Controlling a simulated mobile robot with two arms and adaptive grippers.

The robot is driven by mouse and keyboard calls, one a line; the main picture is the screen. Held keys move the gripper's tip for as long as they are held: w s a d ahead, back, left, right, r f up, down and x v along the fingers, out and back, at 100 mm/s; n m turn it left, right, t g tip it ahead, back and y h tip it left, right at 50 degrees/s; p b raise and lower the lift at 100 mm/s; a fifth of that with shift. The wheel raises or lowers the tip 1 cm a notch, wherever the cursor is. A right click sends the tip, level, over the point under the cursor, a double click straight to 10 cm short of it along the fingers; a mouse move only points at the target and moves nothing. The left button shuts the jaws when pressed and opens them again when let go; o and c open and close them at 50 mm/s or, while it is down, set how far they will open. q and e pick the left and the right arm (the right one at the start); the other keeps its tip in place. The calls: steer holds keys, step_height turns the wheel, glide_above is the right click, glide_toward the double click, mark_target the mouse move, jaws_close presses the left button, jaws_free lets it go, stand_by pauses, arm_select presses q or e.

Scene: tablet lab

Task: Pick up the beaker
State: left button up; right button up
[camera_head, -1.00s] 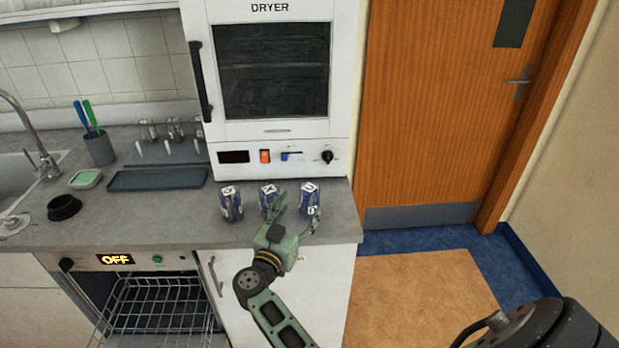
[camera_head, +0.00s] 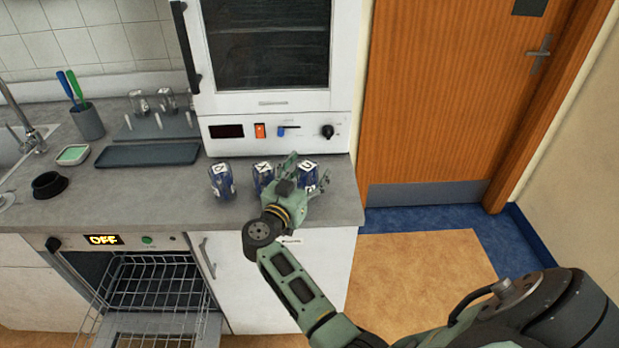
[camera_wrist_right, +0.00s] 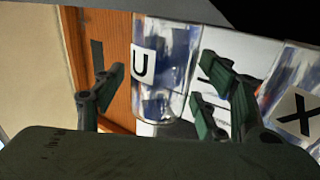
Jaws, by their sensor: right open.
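Three clear beakers with blue markings and white letter labels stand in a row on the counter below the dryer: a left one (camera_head: 222,182), a middle one marked X (camera_head: 262,174) and a right one marked U (camera_head: 309,168). My right gripper (camera_head: 306,174) is open at the right beaker and partly covers it. In the right wrist view the U beaker (camera_wrist_right: 165,62) stands upright between the two open fingers (camera_wrist_right: 160,92), with visible gaps. The X beaker (camera_wrist_right: 295,108) is close beside the right finger there. My left gripper is not in view.
The white dryer (camera_head: 275,120) stands behind the beakers. A grey tray (camera_head: 150,154), a drying rack (camera_head: 155,127) and a pen cup (camera_head: 88,122) are to the left. An open appliance (camera_head: 150,285) with a wire basket is below the counter. The counter's right end is near the U beaker.

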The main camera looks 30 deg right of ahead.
steer(key=shift+s+a+r, duration=0.2)
steer(key=shift+a+r, duration=0.05)
steer(key=shift+a, duration=0.05)
steer(key=shift+c, duration=1.6)
steer(key=shift+w+d+f, duration=0.1)
steer(key=c, duration=1)
steer(key=shift+o, duration=0.2)
